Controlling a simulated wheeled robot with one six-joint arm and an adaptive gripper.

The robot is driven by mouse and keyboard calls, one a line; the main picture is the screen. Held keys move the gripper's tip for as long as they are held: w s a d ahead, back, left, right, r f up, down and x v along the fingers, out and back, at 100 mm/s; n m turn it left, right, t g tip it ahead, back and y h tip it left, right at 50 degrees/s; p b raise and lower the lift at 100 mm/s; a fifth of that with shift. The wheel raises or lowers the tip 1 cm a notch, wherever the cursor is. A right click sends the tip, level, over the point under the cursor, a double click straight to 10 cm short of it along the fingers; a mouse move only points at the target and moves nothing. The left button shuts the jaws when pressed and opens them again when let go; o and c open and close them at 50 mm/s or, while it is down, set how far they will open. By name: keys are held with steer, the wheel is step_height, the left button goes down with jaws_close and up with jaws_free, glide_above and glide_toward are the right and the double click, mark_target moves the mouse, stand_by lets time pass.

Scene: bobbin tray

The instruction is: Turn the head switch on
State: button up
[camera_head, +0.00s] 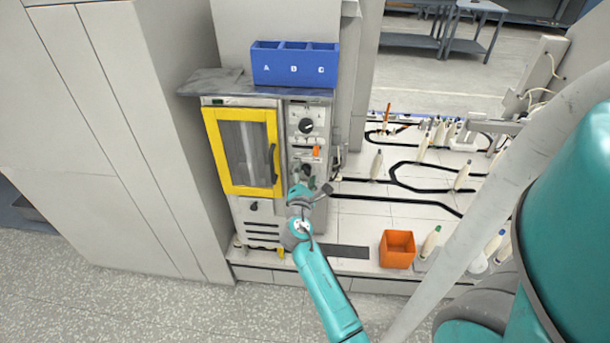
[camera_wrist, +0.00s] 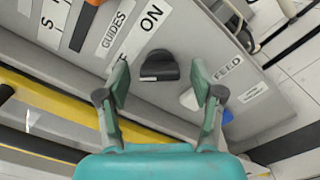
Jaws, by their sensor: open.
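A black knob (camera_wrist: 160,66) stands on the grey control panel (camera_head: 302,108), between my gripper's fingertips in the wrist view. An ON label (camera_wrist: 152,17) is above it, and an F, the rest hidden, shows by the left fingertip. Its bar lies roughly level in that view. I cannot read a head label there. My gripper (camera_wrist: 160,76) is open, with a finger on each side of the knob and a visible gap to both. In the head view my gripper (camera_head: 303,190) is at the lower panel and covers the knob.
FEED (camera_wrist: 228,68) and GUIDES (camera_wrist: 115,28) labels flank the knob. An orange part (camera_head: 316,152) and a round dial (camera_head: 306,126) are higher on the panel. A yellow-framed door (camera_head: 211,155) is to the left. A blue bin (camera_head: 294,78) stands on top; an orange box (camera_head: 397,249) stands right.

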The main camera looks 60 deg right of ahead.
steer(key=c, duration=1.1)
steer(key=shift+c, duration=0.2)
steer(key=shift+m, duration=0.3)
steer(key=m, duration=0.3)
steer(key=shift+m, duration=0.3)
steer(key=m, duration=0.3)
steer(key=shift+m, duration=0.4)
steer(key=m, duration=0.4)
steer(key=shift+m, duration=1.8)
